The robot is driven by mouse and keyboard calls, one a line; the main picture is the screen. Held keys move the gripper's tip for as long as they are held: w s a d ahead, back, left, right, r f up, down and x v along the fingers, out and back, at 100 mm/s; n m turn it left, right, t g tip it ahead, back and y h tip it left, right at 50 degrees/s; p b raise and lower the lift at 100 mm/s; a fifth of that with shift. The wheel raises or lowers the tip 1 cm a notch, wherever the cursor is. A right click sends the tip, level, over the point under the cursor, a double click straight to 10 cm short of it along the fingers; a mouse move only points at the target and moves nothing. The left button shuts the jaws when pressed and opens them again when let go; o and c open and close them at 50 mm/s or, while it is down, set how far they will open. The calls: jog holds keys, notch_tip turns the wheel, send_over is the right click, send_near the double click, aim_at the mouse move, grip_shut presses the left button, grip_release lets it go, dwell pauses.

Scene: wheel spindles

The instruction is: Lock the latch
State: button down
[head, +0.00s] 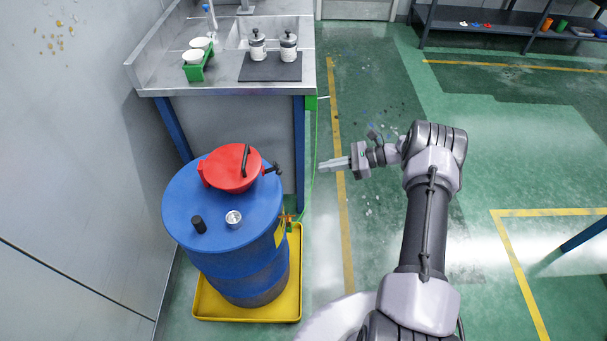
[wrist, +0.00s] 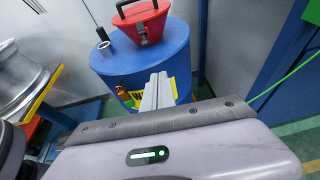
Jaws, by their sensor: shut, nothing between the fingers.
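A red lidded funnel (head: 231,168) sits on top of a blue drum (head: 200,222), with a black bar handle across its lid. A small dark latch (head: 273,168) sticks out from the funnel's right side. In the wrist view the latch (wrist: 143,36) is on the near side of the red funnel (wrist: 140,17); whether it is locked is too small to tell. My gripper (head: 322,165) is to the right of the drum, apart from the latch, pointing left toward it. Its fingers (wrist: 160,78) are together and empty in the wrist view.
Behind is a steel counter (head: 215,80) with two bottles and a green rack (head: 205,66).

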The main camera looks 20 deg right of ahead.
aim_at(272, 170)
jog(key=shift+s+f+n+g, duration=0.4)
jog(key=shift+s+f, duration=0.25)
jog(key=shift+s, duration=0.15)
jog(key=w+a+b, duration=0.3)
jog(key=a+b, duration=0.1)
jog(key=a, duration=0.7)
jog(key=shift+w, duration=0.3)
